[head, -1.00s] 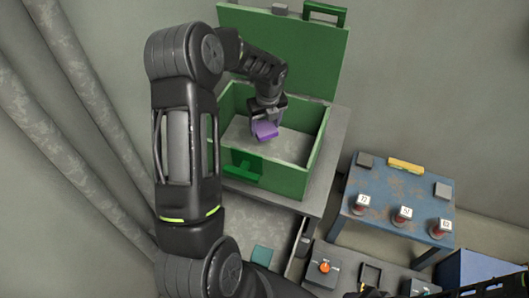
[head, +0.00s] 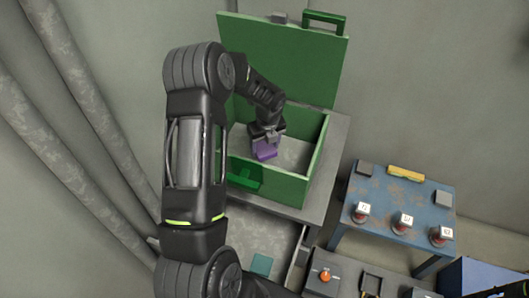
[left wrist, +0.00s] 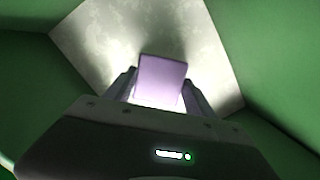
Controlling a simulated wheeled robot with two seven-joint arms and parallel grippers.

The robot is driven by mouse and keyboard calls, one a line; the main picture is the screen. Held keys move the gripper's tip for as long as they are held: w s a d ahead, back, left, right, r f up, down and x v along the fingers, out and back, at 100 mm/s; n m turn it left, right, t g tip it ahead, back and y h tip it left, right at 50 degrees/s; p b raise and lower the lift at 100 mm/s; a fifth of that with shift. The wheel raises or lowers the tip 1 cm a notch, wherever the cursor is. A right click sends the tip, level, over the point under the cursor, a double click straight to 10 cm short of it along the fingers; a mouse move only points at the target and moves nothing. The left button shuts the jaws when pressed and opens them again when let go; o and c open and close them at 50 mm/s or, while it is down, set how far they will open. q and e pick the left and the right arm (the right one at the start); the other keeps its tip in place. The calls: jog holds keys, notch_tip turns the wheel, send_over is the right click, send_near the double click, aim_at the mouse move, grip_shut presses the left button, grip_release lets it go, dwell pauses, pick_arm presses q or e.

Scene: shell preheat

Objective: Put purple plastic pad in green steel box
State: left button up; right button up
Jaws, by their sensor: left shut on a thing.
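The green steel box (head: 318,150) stands on a grey table with its lid raised at the back. My left gripper (head: 265,142) reaches down inside the open box and is shut on the purple plastic pad (head: 264,151). In the left wrist view the pad (left wrist: 160,78) sits between the two fingers (left wrist: 158,92), above the pale box floor (left wrist: 100,40), with green walls on both sides. I cannot tell whether the pad touches the floor. My right gripper is not clearly visible in the head view.
A blue table (head: 400,206) at the right holds several red-based white-topped items, a yellow block (head: 406,173) and grey blocks. A control panel with an orange knob (head: 325,276) is at the lower middle. A teal pad (head: 261,264) lies in front of the box.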

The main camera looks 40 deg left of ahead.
aim_at(265, 149)
pick_arm(q)
jog(key=shift+f, duration=1.75)
jog(key=shift+f, duration=0.1)
jog(key=shift+f, duration=0.15)
jog(key=o, duration=1.5)
jog(key=r, duration=0.4)
jog(key=d+r, duration=0.1)
jog(key=r, duration=0.3)
jog(key=s+r, duration=0.1)
jog(key=r, duration=0.3)
jog(key=shift+d+r+p, duration=0.2)
jog(key=shift+d+p, duration=0.15)
jog(key=shift+p, duration=0.05)
jog(key=shift+w, duration=0.1)
